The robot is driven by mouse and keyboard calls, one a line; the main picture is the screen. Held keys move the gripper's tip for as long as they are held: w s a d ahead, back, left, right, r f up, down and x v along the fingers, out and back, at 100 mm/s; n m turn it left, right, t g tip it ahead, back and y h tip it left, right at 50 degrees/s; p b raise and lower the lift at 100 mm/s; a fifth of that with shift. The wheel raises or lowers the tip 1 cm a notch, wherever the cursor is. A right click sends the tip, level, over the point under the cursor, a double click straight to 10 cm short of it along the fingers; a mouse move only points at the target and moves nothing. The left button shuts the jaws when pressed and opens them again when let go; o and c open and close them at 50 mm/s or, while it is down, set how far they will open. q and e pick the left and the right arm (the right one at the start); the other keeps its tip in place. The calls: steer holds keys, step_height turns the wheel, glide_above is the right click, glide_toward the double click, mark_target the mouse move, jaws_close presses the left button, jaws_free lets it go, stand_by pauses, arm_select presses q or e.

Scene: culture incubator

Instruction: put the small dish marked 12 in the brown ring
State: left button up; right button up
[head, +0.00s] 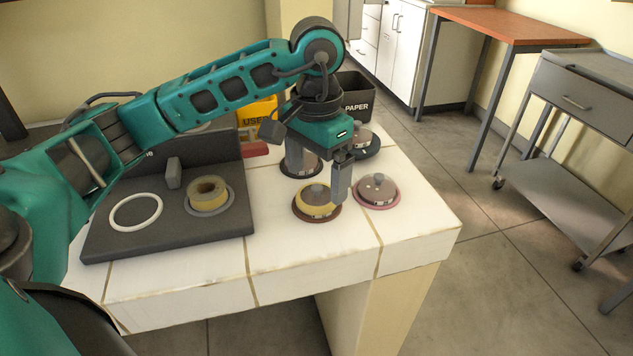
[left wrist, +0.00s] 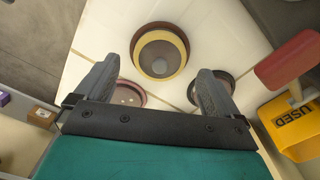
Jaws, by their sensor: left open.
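In the left wrist view the yellow dish (left wrist: 160,56) and brown ring (left wrist: 184,38) lie just beyond the fingertips. I cannot read a 12 on any dish. My left gripper (head: 320,172) is open and empty, pointing down over the dish's far side. It also shows in the left wrist view (left wrist: 158,72), its fingers apart. My right gripper is not in view.
A pink-ringed dish (head: 377,188) stands close on the right. More dishes stand behind, partly hidden by the gripper. On the left, a dark stand (head: 105,243) bears a white ring (head: 113,222) and a yellow round piece (head: 209,186). A yellow USED bin and black PAPER bin (head: 357,95) are behind.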

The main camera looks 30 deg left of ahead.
arm_select(q)
step_height(320, 180, up, 9)
steer(key=p, duration=0.1)
steer(key=shift+p, duration=0.35)
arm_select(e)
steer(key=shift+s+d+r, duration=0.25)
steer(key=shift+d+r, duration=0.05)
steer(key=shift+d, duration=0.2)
arm_select(q)
steer(key=shift+f, duration=0.1)
